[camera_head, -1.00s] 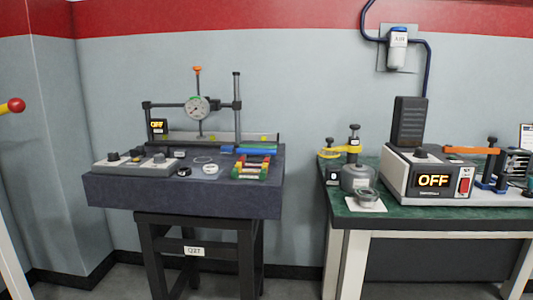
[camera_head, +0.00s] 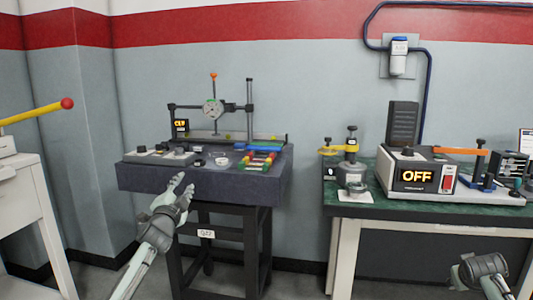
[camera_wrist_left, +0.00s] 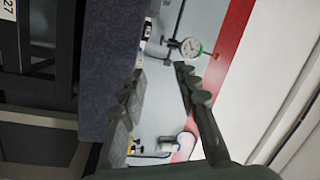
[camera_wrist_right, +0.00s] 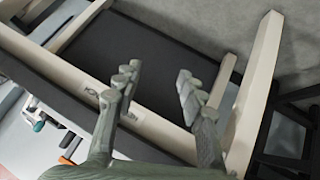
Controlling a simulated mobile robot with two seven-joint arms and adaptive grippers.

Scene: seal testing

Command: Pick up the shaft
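I cannot tell for sure which item is the shaft. Small parts lie on the dark stone-topped bench (camera_head: 200,182), including a rack with red, yellow and green parts (camera_head: 258,161) at its right and a blue bar (camera_head: 258,147) behind it. My left gripper (camera_head: 184,183) is open and empty in front of the bench's front face; its spread fingers (camera_wrist_left: 159,72) show in the left wrist view with nothing between them. My right gripper (camera_wrist_right: 157,72) is open and empty in front of the right table; its wrist shows at the bottom right of the head view.
A dial gauge (camera_head: 212,110) on a stand rises from the stone bench. The right table (camera_head: 375,211) carries a machine reading OFF (camera_head: 416,176) and a clamp with an orange arm (camera_head: 460,151). A yellow lever with a red knob (camera_head: 67,103) juts in at left.

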